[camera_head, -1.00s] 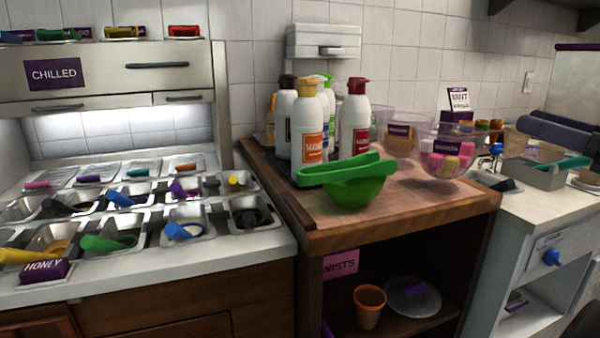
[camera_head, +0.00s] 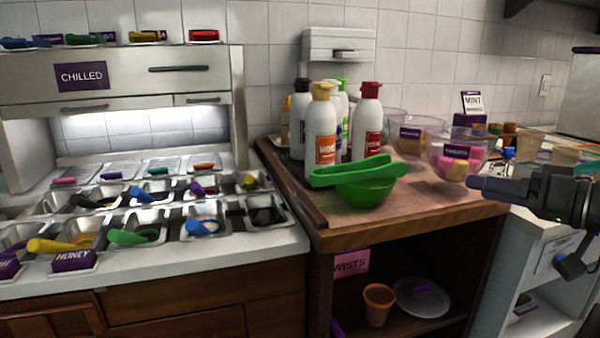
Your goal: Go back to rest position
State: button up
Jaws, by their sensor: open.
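My gripper (camera_head: 487,184) is at the right side of the view, in front of the white counter and the right end of the wooden counter. It points left. Its jaws are open, and I see nothing between them. The glass bowl of pink and yellow pieces (camera_head: 457,154) stands behind and to the left of it. The green bowl (camera_head: 362,191), with a green long-shaped piece (camera_head: 357,170) across its top, sits on the wooden counter, well left of my gripper.
Sauce bottles (camera_head: 321,130) stand behind the green bowl. Steel topping trays (camera_head: 148,237) with coloured scoops fill the left counter. The wooden counter (camera_head: 420,215) is bare at its front right. An orange cup (camera_head: 378,305) and a white plate (camera_head: 424,309) are on the shelf below.

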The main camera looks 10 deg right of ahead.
jog(key=w+a+f+m+g+h+p, duration=0.1)
jog(key=w+a+f+m+g, duration=0.2)
jog(key=f, duration=0.5)
jog(key=a+f+m+g+h+p, duration=0.1)
jog(key=a+f+g, duration=0.3)
jog(key=a+f, duration=0.3)
jog(key=s+a+f+n+g+h+p, duration=0.1)
jog(key=s+a+f+g+h+p, duration=0.2)
jog(key=f, duration=0.6)
jog(key=s+a+f+n+g+h+p, duration=0.1)
jog(key=s+a+f+n+g+h, duration=0.2)
jog(key=a+f, duration=0.45)
notch_tip(320, 180, up, 36)
jog(key=s+d+m+t+p, duration=0.1)
jog(key=p, duration=3.6)
jog(key=shift+d+r+t+h, duration=0.15)
jog(key=shift+r+t+h, duration=0.05)
jog(key=shift+t+h, duration=0.1)
